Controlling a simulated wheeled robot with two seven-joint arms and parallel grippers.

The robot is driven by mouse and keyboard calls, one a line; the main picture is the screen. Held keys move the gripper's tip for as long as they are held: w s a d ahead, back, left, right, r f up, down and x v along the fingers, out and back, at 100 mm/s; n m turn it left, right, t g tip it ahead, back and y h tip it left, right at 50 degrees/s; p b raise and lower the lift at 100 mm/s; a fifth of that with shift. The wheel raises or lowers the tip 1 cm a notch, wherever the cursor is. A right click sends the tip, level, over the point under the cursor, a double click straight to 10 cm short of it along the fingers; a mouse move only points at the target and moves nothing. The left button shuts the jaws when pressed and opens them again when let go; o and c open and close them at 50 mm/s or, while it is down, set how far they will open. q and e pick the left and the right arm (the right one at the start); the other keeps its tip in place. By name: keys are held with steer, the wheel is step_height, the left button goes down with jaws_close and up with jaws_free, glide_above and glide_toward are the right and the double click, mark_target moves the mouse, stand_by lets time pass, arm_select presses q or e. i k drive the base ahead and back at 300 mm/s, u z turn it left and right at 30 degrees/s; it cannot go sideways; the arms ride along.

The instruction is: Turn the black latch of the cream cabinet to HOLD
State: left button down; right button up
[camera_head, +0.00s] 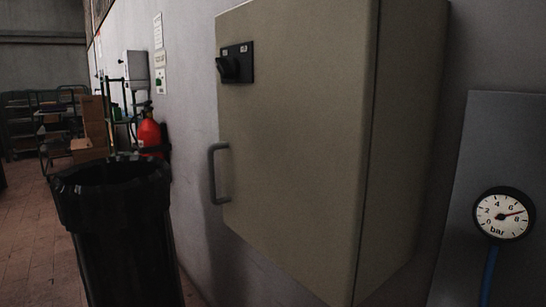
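The cream cabinet (300,140) hangs on the wall in the middle of the head view, its door shut. The black latch (230,68) sits on a small black plate (245,55) near the door's upper left corner. Its knob is tilted, with the lower end toward the left. Small pale marks stand above it on the plate; they are too small to read surely. A grey handle (214,175) is on the door's left edge below the latch. Neither of my grippers shows in the head view.
A black bin (120,240) with a bag stands at the lower left, left of the cabinet. A red extinguisher (150,135) is on the wall behind it. A pressure gauge (503,214) with a blue hose (488,275) is at the right. The space before the door looks clear.

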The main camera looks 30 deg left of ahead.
mark_target(230, 69)
steer(key=z, duration=3.25)
steer(key=k, duration=2.45)
steer(key=u, duration=2.35)
